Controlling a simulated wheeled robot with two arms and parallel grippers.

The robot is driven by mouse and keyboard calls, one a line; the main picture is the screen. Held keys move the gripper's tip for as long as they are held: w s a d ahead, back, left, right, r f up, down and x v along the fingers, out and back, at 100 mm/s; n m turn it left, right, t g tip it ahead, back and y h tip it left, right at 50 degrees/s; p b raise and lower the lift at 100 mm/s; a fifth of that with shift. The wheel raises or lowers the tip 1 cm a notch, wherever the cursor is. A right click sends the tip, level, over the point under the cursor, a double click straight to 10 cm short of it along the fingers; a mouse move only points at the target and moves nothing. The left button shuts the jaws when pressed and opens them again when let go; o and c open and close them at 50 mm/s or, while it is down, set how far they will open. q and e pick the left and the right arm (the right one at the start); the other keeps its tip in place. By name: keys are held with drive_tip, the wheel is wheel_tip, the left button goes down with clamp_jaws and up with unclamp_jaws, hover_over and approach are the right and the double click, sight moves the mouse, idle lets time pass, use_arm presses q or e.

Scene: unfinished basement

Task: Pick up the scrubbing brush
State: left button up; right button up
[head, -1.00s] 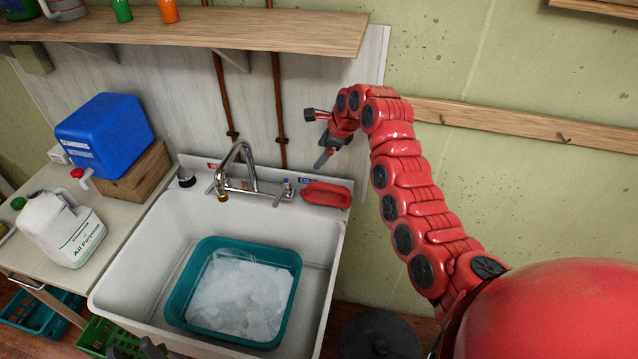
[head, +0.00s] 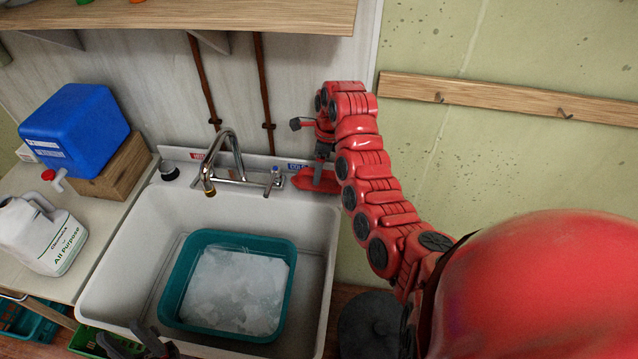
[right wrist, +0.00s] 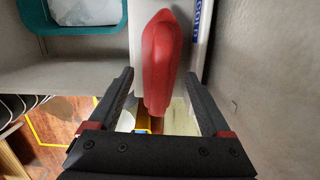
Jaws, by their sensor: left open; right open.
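The red scrubbing brush (head: 314,182) lies on the back right ledge of the white sink, partly hidden by my right arm in the head view. In the right wrist view the brush (right wrist: 163,42) is a long red body reaching between the fingers. My right gripper (right wrist: 159,74) is open, with one finger on each side of the brush's near end and visible gaps. In the head view it is mostly hidden beside the arm's end. My left gripper (head: 128,336) is open and empty at the bottom left, over the sink's front.
The sink (head: 135,235) holds a teal basin (head: 168,290) with cloudy water. A faucet (head: 236,160) stands left of the brush. A blue container (head: 75,125) and a white jug (head: 40,235) stand on the left counter. A shelf (head: 200,17) is above; the wall is close behind.

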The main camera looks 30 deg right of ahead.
drive_tip(key=shift+f, duration=0.45)
drive_tip(key=f, duration=0.1)
drive_tip(key=f+p, duration=0.1)
drive_tip(key=f, duration=0.1)
drive_tip(key=shift+w+a+f+p, duration=0.3)
drive_tip(key=shift+p, duration=0.1)
drive_tip(key=shift+f, duration=0.7)
drive_tip(key=c, duration=1.1)
drive_tip(key=shift+w+r, duration=0.1)
drive_tip(key=shift+r, duration=0.1)
